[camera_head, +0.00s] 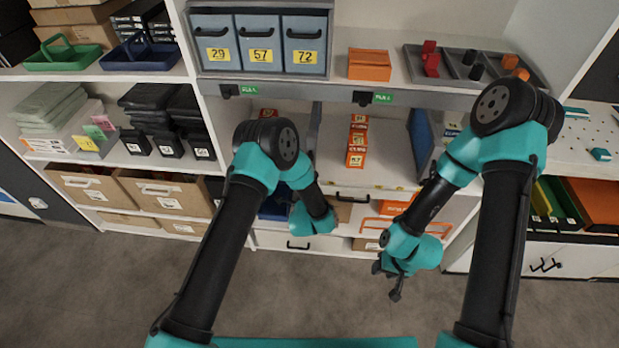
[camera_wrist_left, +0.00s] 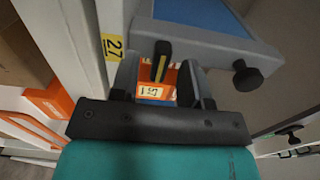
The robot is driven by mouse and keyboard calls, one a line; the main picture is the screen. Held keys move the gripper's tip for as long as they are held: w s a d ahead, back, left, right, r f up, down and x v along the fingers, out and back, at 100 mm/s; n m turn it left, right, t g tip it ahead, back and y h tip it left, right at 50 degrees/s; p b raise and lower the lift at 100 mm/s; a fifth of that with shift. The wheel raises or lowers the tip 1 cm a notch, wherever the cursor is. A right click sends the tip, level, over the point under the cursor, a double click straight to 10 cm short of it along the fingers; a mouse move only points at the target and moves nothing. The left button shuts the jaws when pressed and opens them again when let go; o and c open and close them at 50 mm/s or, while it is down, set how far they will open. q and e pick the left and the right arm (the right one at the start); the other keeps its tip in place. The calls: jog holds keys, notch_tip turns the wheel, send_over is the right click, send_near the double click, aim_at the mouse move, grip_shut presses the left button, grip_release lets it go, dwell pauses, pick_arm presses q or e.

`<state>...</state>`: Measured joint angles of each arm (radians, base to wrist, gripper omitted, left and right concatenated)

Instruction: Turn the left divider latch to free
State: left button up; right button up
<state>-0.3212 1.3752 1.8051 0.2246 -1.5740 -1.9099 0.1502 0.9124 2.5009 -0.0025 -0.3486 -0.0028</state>
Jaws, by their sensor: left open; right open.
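In the left wrist view a small black latch handle with a yellow stripe (camera_wrist_left: 162,61) stands upright at a grey edge. My left gripper (camera_wrist_left: 163,82) is open, with a finger on either side of the handle's line. I cannot tell whether it touches. An orange carton (camera_wrist_left: 152,93) with a pale label shows behind, between the fingers. In the head view the left fingers are hidden by my own arm. Two black latches, left (camera_head: 229,91) and right (camera_head: 362,97), sit under the upper shelf edge beside green tags. My right gripper (camera_head: 386,281) is open and empty, low over the floor.
A black knob (camera_wrist_left: 248,75) on the grey edge is close to the right of the left gripper. Orange cartons (camera_head: 357,140) stand in the middle shelf bay. Blue bins (camera_head: 258,45) and a grey tray (camera_head: 475,70) rest above. The floor in front is clear.

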pick_arm(q)
jog(key=shift+w, duration=0.7)
jog(key=shift+c, duration=0.4)
grip_shut()
